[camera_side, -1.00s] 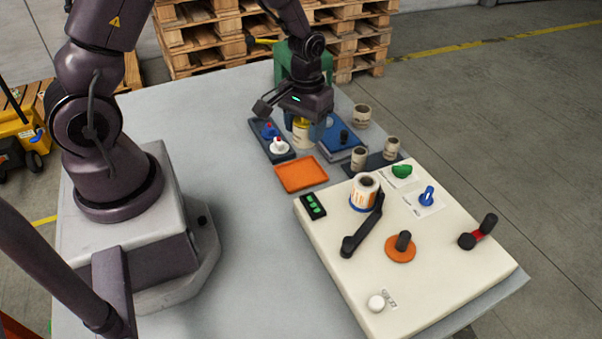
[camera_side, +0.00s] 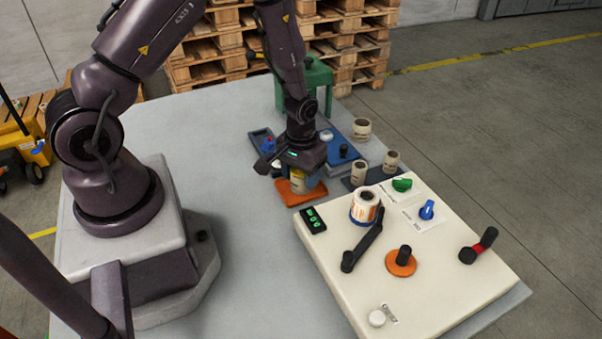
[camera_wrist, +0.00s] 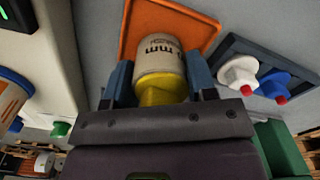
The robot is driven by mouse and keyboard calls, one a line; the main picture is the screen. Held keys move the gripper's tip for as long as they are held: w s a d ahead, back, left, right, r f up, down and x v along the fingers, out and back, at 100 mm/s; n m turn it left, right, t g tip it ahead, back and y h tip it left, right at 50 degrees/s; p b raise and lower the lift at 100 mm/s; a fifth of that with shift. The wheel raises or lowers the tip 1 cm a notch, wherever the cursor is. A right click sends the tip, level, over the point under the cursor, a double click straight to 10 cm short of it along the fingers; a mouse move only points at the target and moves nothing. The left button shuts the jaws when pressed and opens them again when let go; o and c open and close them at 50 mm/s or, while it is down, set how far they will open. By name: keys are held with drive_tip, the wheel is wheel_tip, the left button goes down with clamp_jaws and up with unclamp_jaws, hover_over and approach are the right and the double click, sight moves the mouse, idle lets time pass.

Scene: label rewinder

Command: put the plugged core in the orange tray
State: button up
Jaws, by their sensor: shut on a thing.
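The plugged core (camera_wrist: 158,58) is a cream cylinder with dark print and a yellow plug at one end. My gripper (camera_wrist: 160,82) is shut on it, one blue-grey finger on each side. In the side view the core (camera_side: 299,183) is below my gripper (camera_side: 301,172), over the orange tray (camera_side: 288,198). The orange tray (camera_wrist: 130,34) also shows behind the core in the wrist view. I cannot tell whether the core touches the tray floor.
A dark tray with white and blue plugs (camera_wrist: 238,74) lies beside the orange tray. The cream rewinder panel (camera_side: 430,260) with cranks and a wound core (camera_side: 364,207) stands to the right. Several cream cores (camera_side: 361,129) stand behind. Grey table is clear in front.

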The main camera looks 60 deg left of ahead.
drive_tip(key=shift+f, duration=0.15)
drive_tip(key=o, duration=0.7)
wheel_tip(320, 180, up, 13)
drive_tip(key=shift+f, duration=0.15)
drive_tip(key=s+d+r+m+t, duration=0.2)
drive_tip(key=s+r, duration=0.2)
drive_tip(key=r, duration=0.3)
drive_tip(key=s+d+r+m+t, duration=0.1)
drive_tip(key=s+d+r+m, duration=0.1)
drive_tip(key=s+r, duration=0.3)
drive_tip(key=s+d+r+m+t, duration=0.2)
drive_tip(key=s+d+r, duration=0.1)
drive_tip(key=r, duration=0.5)
drive_tip(key=shift+s+d+r+t, duration=0.1)
drive_tip(key=shift+s+r+t, duration=0.2)
drive_tip(key=shift+s, duration=0.4)
